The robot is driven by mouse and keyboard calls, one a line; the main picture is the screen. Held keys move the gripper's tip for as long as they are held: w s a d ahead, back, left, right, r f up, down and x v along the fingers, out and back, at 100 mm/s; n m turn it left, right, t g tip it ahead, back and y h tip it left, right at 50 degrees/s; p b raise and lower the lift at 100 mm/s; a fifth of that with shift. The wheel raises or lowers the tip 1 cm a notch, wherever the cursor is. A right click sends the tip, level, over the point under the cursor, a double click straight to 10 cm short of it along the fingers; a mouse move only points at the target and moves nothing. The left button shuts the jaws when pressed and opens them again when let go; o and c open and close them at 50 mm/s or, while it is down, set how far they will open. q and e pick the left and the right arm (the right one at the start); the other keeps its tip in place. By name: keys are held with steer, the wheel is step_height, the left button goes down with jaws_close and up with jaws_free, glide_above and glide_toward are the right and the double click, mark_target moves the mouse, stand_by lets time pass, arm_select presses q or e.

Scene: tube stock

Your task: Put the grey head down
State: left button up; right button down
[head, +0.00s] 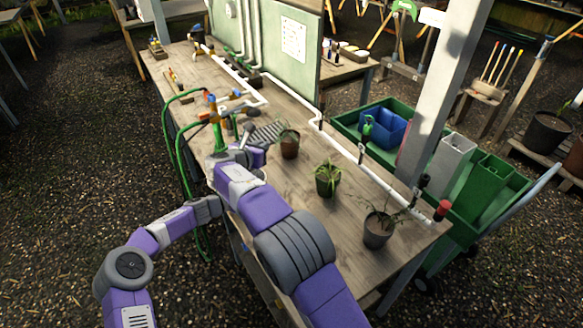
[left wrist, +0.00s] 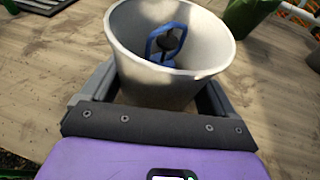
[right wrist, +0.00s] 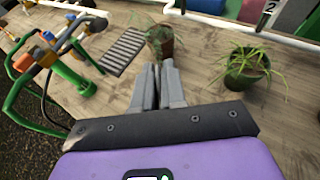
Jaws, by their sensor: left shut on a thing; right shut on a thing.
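My right gripper (head: 246,138) is above the left part of the wooden bench. In the right wrist view my right gripper (right wrist: 158,70) has its fingers nearly together on something narrow and grey, mostly hidden between them, which fits the grey head. Its outline cannot be made out. My left gripper is hidden behind my right arm in the head view. In the left wrist view its jaws are closed around a pale grey pot (left wrist: 150,82). The pot is upright, with a blue-handled tool (left wrist: 168,40) inside.
The wooden bench (head: 300,205) carries potted plants (head: 327,180), (head: 378,228), (head: 289,143), a dark slatted tray (head: 268,134) and a green and orange hose fitting (head: 215,115). A white pipe (head: 345,152) runs along its back. Bare wood lies between the pots.

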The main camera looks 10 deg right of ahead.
steer(key=w+a+r+n+t+y, duration=0.1)
steer(key=w+a+r+n+y, duration=0.1)
steer(key=a, duration=0.2)
steer(key=shift+d+f, duration=0.15)
steer(key=shift+f, duration=1.85)
steer(key=shift+d+f, duration=0.1)
steer(key=shift+f, duration=1.85)
steer(key=c, duration=1.1)
jaws_free()
